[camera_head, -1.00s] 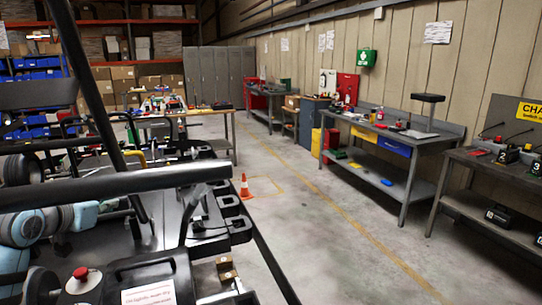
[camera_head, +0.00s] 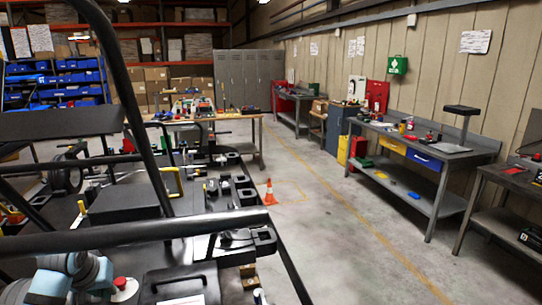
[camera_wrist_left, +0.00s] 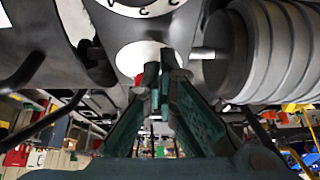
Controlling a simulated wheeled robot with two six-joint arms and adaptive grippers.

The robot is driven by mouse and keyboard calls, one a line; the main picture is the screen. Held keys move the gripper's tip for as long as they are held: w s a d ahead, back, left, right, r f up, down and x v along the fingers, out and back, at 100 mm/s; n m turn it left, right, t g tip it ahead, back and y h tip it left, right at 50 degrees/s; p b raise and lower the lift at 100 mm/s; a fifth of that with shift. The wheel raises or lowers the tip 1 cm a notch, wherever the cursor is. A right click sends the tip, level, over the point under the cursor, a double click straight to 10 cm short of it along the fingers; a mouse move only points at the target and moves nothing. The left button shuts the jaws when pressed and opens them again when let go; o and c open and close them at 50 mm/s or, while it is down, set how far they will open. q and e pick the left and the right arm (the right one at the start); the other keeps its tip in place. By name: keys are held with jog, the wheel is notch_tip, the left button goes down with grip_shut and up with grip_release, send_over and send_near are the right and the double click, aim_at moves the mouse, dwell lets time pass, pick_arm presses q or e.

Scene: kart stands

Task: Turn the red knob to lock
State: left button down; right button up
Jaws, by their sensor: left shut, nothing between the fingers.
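A red knob (camera_head: 121,284) stands on a pale round plate at the bottom left of the head view, beside my light blue left arm. In the left wrist view my left gripper (camera_wrist_left: 160,75) has its two dark green fingers together, with nothing between them. A pale round surface is behind the fingertips, and a small red patch (camera_wrist_left: 138,80) shows just left of them; I cannot tell whether it is the knob. In the head view the left fingertips cannot be made out. My right gripper is not in view.
Black kart frame tubes (camera_head: 140,232) cross above the knob area. A black box with a paper label (camera_head: 182,299) is right of the knob. In the wrist view a ribbed grey cylinder (camera_wrist_left: 270,50) is close on the right. An orange cone (camera_head: 269,192) stands on open floor.

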pick_arm(q)
jog(key=shift+w+p, duration=0.35)
jog(key=shift+p, duration=0.15)
dwell(0.7)
jog(key=shift+w+d, duration=0.1)
jog(key=shift+d, duration=0.25)
jog(key=shift+d+f, duration=0.1)
jog(key=shift+d, duration=0.25)
jog(key=shift+w+d, duration=0.2)
jog(key=shift+d, duration=0.15)
jog(key=shift+s+d, duration=0.1)
jog(key=shift+s, duration=0.1)
notch_tip(320, 180, up, 6)
dwell(0.3)
jog(key=shift+f, duration=0.1)
